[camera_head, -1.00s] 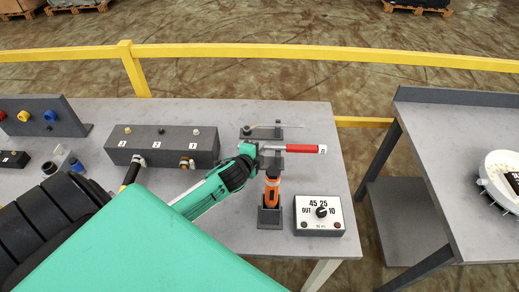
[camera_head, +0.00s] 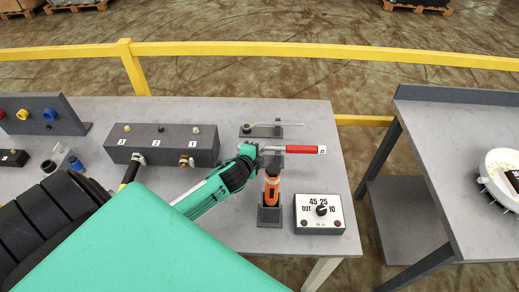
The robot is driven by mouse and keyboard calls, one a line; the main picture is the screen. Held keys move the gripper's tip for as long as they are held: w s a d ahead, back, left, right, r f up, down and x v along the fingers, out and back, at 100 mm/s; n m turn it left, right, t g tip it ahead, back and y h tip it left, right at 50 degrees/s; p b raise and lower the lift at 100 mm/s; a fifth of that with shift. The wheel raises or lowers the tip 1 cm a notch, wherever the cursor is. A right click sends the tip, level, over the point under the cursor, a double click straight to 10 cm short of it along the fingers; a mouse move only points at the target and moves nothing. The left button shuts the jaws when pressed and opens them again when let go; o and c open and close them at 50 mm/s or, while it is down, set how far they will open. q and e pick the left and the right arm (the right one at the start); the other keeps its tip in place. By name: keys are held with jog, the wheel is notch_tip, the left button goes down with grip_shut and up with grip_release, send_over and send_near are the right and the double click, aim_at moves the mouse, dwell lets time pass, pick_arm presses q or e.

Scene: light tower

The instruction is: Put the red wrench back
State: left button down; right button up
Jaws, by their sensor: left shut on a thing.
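The red wrench (camera_head: 303,149) lies level near the back right of the grey bench, its red handle pointing right with a white tag at its end. Its metal shaft runs left to my left gripper (camera_head: 256,152). My left gripper is shut on the wrench's left part. The wrench is at a dark holder (camera_head: 278,162) on the bench; I cannot tell whether it rests in it or is just above. The wrench's head is partly hidden by the gripper. My right gripper is not in view.
An orange-handled tool (camera_head: 271,188) stands upright in a dark stand just in front. A dial box (camera_head: 319,213) is to its right. Behind is another holder with a thin metal rod (camera_head: 280,125). A numbered block (camera_head: 165,143) stands left. A second table (camera_head: 440,150) is to the right.

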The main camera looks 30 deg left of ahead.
pick_arm(q)
jog(key=shift+f+b, duration=0.4)
jog(key=shift+f, duration=0.35)
jog(key=c, duration=1.3)
grip_release()
jog(key=shift+f, duration=0.1)
jog(key=shift+s, duration=0.1)
jog(key=shift+b+v, duration=1.45)
jog(key=shift+v, duration=5.4)
jog(key=shift+d, duration=0.1)
